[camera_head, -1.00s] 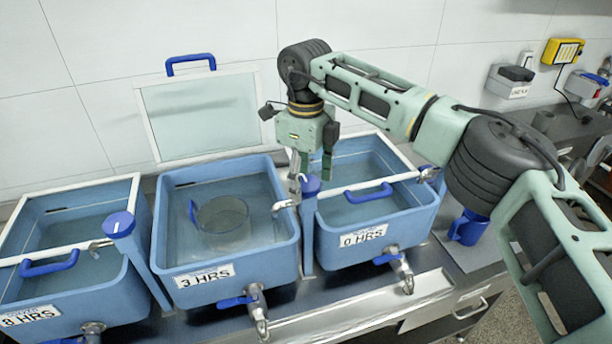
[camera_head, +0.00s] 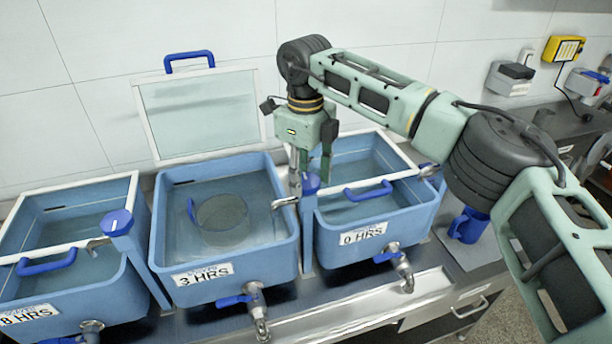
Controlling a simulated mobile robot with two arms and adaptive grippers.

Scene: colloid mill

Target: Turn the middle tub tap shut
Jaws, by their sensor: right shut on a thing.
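The middle tub (camera_head: 170,245) is blue, labelled 3 HRS, and holds water with a round clear vessel (camera_head: 222,220) in it. Its tap has a metal spout (camera_head: 284,202) over the tub's right rim and a blue knob (camera_head: 311,184) on a post between the middle and right tubs. My right gripper (camera_head: 310,178) points down with its fingers on either side of the knob, shut on it. The exact contact is small and partly hidden. My left gripper is out of view.
A blue tub labelled 0 HRS (camera_head: 335,258) stands right, another tub (camera_head: 60,300) left with its own blue-knobbed tap (camera_head: 118,222). The middle tub's lid (camera_head: 203,115) stands raised behind it. Drain valves with blue levers (camera_head: 236,300) jut out in front. A blue jug (camera_head: 468,227) stands right.

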